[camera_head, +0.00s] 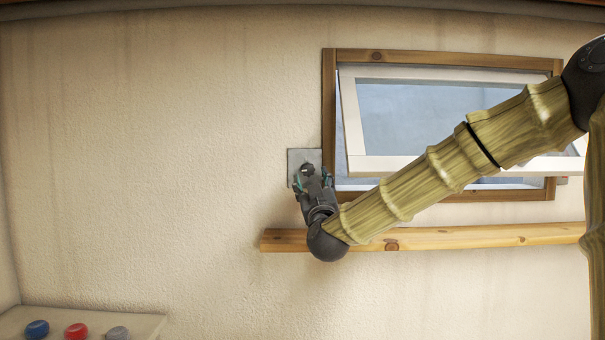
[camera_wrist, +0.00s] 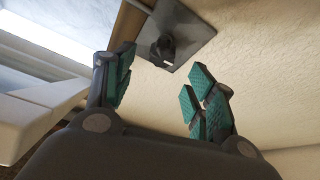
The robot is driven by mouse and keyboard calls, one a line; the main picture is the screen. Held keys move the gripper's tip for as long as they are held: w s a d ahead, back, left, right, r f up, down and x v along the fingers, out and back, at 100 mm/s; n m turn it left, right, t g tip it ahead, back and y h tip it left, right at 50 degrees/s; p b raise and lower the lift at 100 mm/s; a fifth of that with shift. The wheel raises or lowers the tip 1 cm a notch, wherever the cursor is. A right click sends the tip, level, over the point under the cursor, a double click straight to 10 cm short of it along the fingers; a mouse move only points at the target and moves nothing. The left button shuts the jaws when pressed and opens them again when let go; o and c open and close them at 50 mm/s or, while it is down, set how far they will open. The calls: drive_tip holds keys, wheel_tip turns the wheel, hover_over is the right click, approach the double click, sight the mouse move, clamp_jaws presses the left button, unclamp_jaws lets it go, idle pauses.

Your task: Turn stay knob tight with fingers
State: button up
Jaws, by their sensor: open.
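The stay knob (camera_head: 307,169) is a small dark knob on a grey metal plate (camera_head: 296,158) on the wall, at the left edge of the window frame. In the wrist view the dark knob (camera_wrist: 163,49) stands out from the plate (camera_wrist: 196,31), beyond the fingertips. My gripper (camera_head: 313,182) is just below and in front of the knob. In the wrist view my gripper (camera_wrist: 158,72) is open, its green-padded fingers apart with nothing between them. The knob lies past the gap between the fingers, and I see no contact.
A tilted-open white window sash (camera_head: 354,130) sits in a wooden frame (camera_head: 329,100) right of the knob. A wooden ledge (camera_head: 450,238) runs below it. A pale surface with blue (camera_head: 37,329), red (camera_head: 76,331) and grey (camera_head: 117,333) round items is at lower left. The wall to the left is bare.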

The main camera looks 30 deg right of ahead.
sight(308, 171)
drive_tip(key=p+x, duration=0.3)
drive_tip(key=x, duration=0.4)
drive_tip(key=shift+p, duration=0.3)
drive_tip(key=shift+w+d, duration=0.2)
drive_tip(key=shift+w, duration=0.3)
drive_tip(key=c, duration=1)
drive_tip(key=shift+c, duration=0.2)
